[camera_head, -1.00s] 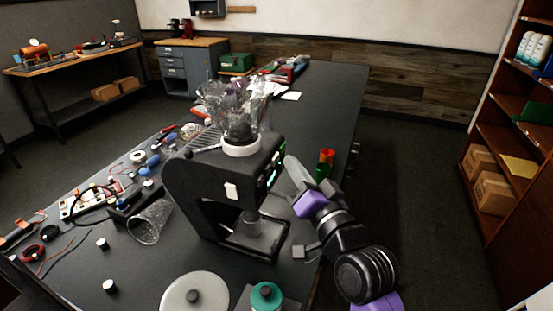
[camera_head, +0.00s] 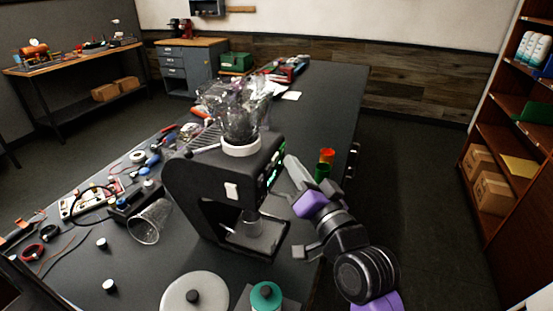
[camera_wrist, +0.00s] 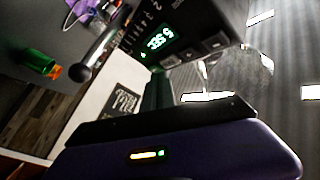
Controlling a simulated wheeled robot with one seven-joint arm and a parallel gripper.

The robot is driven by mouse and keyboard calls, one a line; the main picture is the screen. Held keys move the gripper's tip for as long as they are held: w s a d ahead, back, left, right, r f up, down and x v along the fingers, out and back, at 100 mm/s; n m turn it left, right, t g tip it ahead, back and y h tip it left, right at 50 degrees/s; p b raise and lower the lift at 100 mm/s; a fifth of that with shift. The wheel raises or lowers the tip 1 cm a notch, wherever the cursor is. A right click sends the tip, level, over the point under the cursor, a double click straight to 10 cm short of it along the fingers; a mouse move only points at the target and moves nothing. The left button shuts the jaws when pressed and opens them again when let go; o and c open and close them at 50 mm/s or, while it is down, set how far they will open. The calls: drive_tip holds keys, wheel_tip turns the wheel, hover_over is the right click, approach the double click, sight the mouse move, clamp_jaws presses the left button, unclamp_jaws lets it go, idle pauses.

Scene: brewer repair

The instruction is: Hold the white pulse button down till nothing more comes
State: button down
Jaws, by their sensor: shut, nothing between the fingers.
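The black grinder (camera_head: 192,190) stands on the dark bench, with a clear hopper (camera_head: 240,110) on a white collar. Its front panel has a lit green display (camera_wrist: 159,37) and a row of small buttons (camera_wrist: 193,52) in the wrist view. I cannot tell surely which is the white pulse button. My gripper (camera_head: 291,163) is shut and empty, its tip at the panel's right side in the head view. In the wrist view its fingers (camera_wrist: 158,88) reach up close to the nearest button; contact cannot be told. A grey cup-like part (camera_head: 252,223) is under the head.
A clear beaker (camera_head: 149,222) lies tipped left of the grinder. A red and green container (camera_head: 325,164) stands behind my gripper. A white round lid (camera_head: 194,294) and a teal-topped item (camera_head: 266,295) are at the front. Tools and wires clutter the left bench.

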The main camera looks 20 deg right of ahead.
drive_tip(key=shift+w+a, duration=0.1)
drive_tip(key=shift+a, duration=0.05)
idle(0.4)
drive_tip(key=shift+w+a, duration=0.15)
drive_tip(key=shift+a, duration=0.05)
drive_tip(key=shift+w+a+p, duration=0.2)
drive_tip(key=shift+a+p, duration=0.15)
drive_tip(key=shift+p, duration=0.1)
idle(2.0)
drive_tip(key=shift+d, duration=0.1)
idle(2.9)
drive_tip(key=shift+s+d+b, duration=0.3)
drive_tip(key=shift+s+d, duration=0.2)
drive_tip(key=shift+d, duration=0.1)
drive_tip(key=shift+s+d+b, duration=0.45)
drive_tip(key=shift+s+d, duration=0.2)
drive_tip(key=shift+d, duration=0.25)
drive_tip(key=shift+s+d+b, duration=0.45)
drive_tip(key=shift+s+d, duration=0.15)
drive_tip(key=shift+d, duration=0.3)
drive_tip(key=shift+s+d, duration=0.2)
drive_tip(key=shift+d, duration=0.05)
drive_tip(key=shift+r, duration=0.15)
